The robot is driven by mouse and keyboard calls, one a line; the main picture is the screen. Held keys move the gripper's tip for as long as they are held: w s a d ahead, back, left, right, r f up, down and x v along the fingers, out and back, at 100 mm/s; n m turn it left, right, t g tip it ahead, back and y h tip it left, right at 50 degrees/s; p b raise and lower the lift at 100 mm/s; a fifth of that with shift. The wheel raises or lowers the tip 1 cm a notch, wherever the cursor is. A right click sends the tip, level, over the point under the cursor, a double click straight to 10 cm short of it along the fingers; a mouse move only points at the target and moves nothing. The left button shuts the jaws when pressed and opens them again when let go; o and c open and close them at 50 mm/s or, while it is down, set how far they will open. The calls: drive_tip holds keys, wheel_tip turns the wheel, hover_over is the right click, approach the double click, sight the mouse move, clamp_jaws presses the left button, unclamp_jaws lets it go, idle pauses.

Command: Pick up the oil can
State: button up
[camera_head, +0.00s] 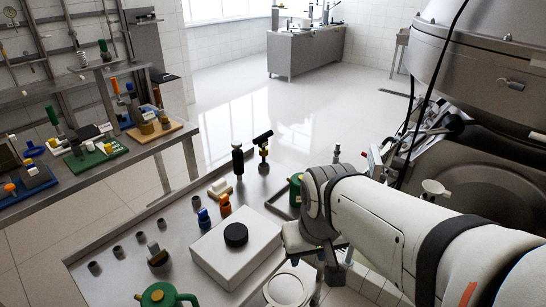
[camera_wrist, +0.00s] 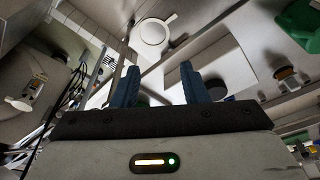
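A green can-like body with a yellow cap (camera_head: 158,295) is cut off by the bottom edge of the head view; it may be the oil can. A second green body with a yellow part (camera_head: 295,188) stands at the back of the bench, partly covered by my arm. A green shape (camera_wrist: 299,24) also shows at the top right of the wrist view; I cannot tell which body it is. My gripper (camera_wrist: 159,82) is open, with its two blue fingers apart and nothing between them. It is above the bench and touches neither green body.
A white block (camera_head: 212,250) carries a black disc (camera_head: 236,234). A white round dish (camera_head: 287,289) is beside it, near my wrist. Blue (camera_head: 204,218) and orange (camera_head: 225,205) bottles, a black bottle (camera_head: 238,160) and several small cups stand on the bench. A side table (camera_head: 150,147) holds coloured trays.

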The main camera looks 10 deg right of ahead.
drive_tip(key=w+d+f+t+h+b, duration=0.1)
drive_tip(key=w+d+f+t+b, duration=0.45)
drive_tip(key=w+b, duration=0.3)
drive_tip(key=w+d+f+m+t+b, duration=0.1)
drive_tip(key=w+d+f+t+b, duration=0.45)
drive_tip(key=w+b, duration=0.3)
drive_tip(key=w+d+f+t+h+b, duration=0.1)
drive_tip(key=w+d+f+t+b, duration=0.3)
drive_tip(key=w+d+f+b, duration=0.4)
drive_tip(key=w, duration=0.3)
drive_tip(key=w+r, duration=0.1)
drive_tip(key=w, duration=0.2)
drive_tip(key=w+a, duration=0.1)
drive_tip(key=w, duration=0.2)
drive_tip(key=shift+r, duration=0.4)
clamp_jaws()
drive_tip(key=shift+r, duration=0.1)
